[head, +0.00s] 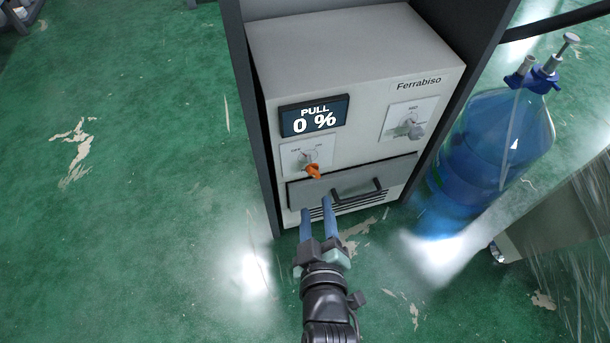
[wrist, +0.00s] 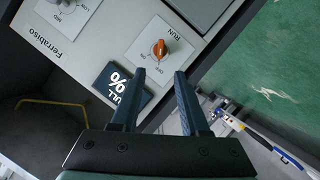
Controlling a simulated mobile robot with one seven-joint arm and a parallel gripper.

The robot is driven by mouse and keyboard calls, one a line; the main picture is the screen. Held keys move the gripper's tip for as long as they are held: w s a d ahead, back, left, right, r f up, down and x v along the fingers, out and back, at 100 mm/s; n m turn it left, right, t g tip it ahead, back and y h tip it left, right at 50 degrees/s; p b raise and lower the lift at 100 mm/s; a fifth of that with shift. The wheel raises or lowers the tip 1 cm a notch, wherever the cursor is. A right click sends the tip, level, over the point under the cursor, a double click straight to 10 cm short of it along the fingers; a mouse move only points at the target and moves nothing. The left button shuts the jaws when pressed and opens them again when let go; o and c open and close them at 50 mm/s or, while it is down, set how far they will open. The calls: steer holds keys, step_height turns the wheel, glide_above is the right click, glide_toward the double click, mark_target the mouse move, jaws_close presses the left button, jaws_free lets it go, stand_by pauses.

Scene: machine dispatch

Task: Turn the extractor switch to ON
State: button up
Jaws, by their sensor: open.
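The pale machine box marked Ferrabiso (head: 365,60) stands in a dark frame. An orange switch knob (head: 313,171) sits on a white plate at its lower left front, below the display (head: 315,116) reading "PULL 0 %". In the wrist view the fingertips (wrist: 160,74) appear near the switch plate, apart from the knob.
A grey knob (head: 415,130) on a second plate is at the upper right. A drawer with a dark handle (head: 358,188) lies below the orange knob. A blue bottle (head: 493,145) stands right of the machine. The green floor (head: 120,200) at left is clear.

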mark_target(313, 176)
steer(key=b+x, duration=0.3)
steer(key=x, duration=0.3)
steer(key=b+x, duration=0.3)
steer(key=x, duration=0.2)
steer(key=shift+w+f, duration=0.3)
steer(key=shift+w+b, duration=0.45)
steer(key=shift+w, duration=0.15)
steer(key=shift+c, duration=0.2)
jaws_close()
